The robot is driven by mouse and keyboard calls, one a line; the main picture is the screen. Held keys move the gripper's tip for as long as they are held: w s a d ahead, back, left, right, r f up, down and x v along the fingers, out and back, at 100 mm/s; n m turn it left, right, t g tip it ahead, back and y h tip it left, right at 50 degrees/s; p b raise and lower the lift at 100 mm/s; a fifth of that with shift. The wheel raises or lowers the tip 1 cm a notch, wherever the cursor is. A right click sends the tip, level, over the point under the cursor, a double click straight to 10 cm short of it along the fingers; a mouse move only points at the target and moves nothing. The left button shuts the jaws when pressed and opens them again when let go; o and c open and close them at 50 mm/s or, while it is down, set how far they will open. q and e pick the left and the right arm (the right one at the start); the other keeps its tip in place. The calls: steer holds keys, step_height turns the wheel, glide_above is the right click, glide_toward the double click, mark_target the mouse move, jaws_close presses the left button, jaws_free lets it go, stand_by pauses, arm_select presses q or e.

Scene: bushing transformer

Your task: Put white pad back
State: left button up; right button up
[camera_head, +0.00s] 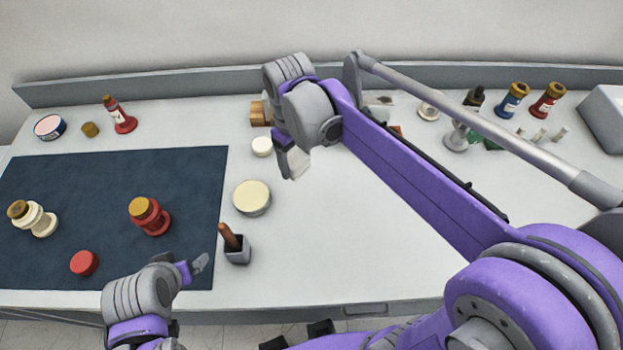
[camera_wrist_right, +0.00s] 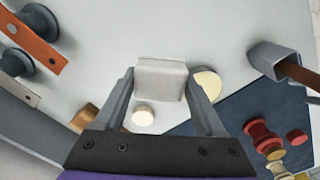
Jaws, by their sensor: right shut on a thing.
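The white pad (camera_wrist_right: 160,80) is a pale block between the fingers of my right gripper (camera_wrist_right: 163,88), which is shut on it. In the head view the pad (camera_head: 299,163) shows partly behind the fingers of my right gripper (camera_head: 292,165), and it appears held above the white table (camera_head: 365,250). My left gripper (camera_head: 195,266) is low in the head view, near the front edge of the dark mat. I cannot tell whether its fingers are apart.
A small white disc (camera_head: 262,146), a cream round tub (camera_head: 252,197) and a grey cup (camera_head: 237,251) with a brown handle stand nearby. The dark mat (camera_head: 110,185) holds red and cream bushings. Bottles and a grey box (camera_head: 603,118) stand at the back right.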

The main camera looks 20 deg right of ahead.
mark_target(300, 192)
steer(key=shift+s+d, duration=0.1)
steer(key=shift+d, duration=0.05)
steer(key=shift+f, duration=0.45)
step_height(300, 192, down, 9)
steer(key=shift+f+b, duration=0.1)
steer(key=shift+b, duration=0.2)
steer(key=shift+f, duration=0.2)
steer(key=o, duration=1.3)
steer(key=shift+r, duration=0.1)
